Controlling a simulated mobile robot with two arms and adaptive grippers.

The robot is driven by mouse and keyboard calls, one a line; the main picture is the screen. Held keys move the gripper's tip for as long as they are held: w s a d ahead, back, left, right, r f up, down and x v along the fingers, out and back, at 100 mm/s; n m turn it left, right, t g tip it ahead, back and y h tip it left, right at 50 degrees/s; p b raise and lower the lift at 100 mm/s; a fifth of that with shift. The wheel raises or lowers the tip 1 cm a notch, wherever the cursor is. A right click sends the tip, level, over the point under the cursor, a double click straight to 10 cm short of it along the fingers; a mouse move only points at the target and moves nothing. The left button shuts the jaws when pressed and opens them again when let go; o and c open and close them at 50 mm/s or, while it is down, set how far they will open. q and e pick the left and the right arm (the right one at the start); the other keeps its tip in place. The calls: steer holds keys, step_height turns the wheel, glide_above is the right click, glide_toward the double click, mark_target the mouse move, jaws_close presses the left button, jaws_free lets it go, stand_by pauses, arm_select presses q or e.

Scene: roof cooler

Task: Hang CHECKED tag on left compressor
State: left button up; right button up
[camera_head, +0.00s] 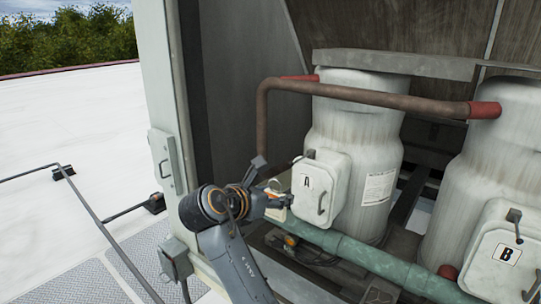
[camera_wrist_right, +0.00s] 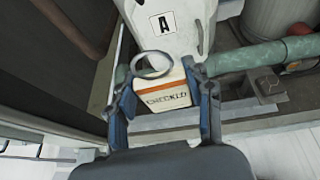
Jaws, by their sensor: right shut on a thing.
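The left compressor (camera_head: 345,125) is a worn white cylinder with a white box (camera_head: 316,180) lettered A on its front. A small dark hook (camera_head: 310,154) sits at the box's top edge. My right gripper (camera_head: 282,197) is just left of the box's lower part. In the right wrist view my right gripper (camera_wrist_right: 163,82) is shut on the CHECKED tag (camera_wrist_right: 168,97), cream with an orange stripe. The tag's pale ring (camera_wrist_right: 152,64) stands up toward the box A (camera_wrist_right: 168,28). In the head view the tag is mostly hidden by the fingers. My left gripper is out of view.
A second compressor (camera_head: 496,150) with a box (camera_head: 503,252) lettered B stands at right. A brown pipe (camera_head: 360,96) crosses above box A; a green pipe (camera_head: 345,252) runs below it. The cabinet's frame post (camera_head: 163,100) is left of my arm.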

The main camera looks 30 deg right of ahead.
step_height(320, 180, up, 3)
steer(key=shift+a+r+m+g+h+p, duration=0.2)
steer(key=shift+m+g+h+p, duration=0.1)
steer(key=shift+m+g+p, duration=0.1)
steer(key=shift+w+d, duration=0.25)
steer(key=shift+d, duration=0.3)
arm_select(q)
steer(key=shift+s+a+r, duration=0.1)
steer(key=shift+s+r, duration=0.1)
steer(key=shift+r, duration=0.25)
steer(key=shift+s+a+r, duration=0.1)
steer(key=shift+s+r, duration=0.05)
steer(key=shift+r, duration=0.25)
arm_select(e)
steer(key=shift+d+r+x, duration=0.1)
steer(key=shift+r+x, duration=0.15)
steer(key=shift+x, duration=1.15)
steer(key=shift+d+r+x, duration=0.1)
steer(key=shift+r+x, duration=0.15)
steer(key=shift+x, duration=1.1)
steer(key=shift+d+r+x, duration=0.1)
steer(key=shift+r+x, duration=0.15)
steer(key=shift+x, duration=1.15)
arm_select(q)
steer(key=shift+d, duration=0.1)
arm_select(e)
steer(key=shift+w, duration=0.2)
steer(key=shift+f, duration=0.1)
